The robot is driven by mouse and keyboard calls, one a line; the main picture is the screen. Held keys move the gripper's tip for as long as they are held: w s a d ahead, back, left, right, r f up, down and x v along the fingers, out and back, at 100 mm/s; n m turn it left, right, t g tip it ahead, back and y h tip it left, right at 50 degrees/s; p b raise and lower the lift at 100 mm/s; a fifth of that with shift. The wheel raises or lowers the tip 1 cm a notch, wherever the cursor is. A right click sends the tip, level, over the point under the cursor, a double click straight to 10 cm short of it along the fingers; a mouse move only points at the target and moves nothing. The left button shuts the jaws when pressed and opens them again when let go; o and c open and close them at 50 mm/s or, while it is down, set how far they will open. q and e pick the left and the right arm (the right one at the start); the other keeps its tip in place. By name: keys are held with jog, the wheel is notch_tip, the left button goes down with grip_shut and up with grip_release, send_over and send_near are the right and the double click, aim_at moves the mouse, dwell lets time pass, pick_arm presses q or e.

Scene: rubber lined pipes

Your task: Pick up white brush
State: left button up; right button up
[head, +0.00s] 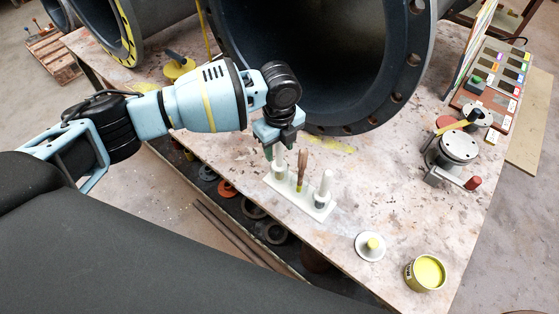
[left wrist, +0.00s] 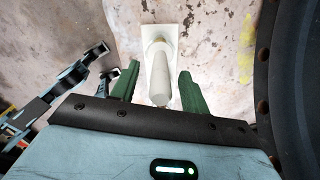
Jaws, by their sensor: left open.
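A white rack (head: 318,212) stands on the table and holds several upright tools. One white-handled brush (head: 278,161) is at its left end, a brown-handled one (head: 301,166) is in the middle, and another white-handled one (head: 323,186) is at the right end. My left gripper (head: 273,151) is over the left end of the rack, pointing down. In the left wrist view, its green fingers (left wrist: 158,88) are open, one on each side of a white handle (left wrist: 160,75). The fingers look apart from the handle. The brush's lower end is hidden in the rack. My right gripper is not seen.
A large dark flanged pipe (head: 395,96) stands right behind the rack. A metal device (head: 458,148) is farther right. The table between them is clear.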

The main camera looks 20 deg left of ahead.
pick_arm(q)
grip_shut()
dwell(0.3)
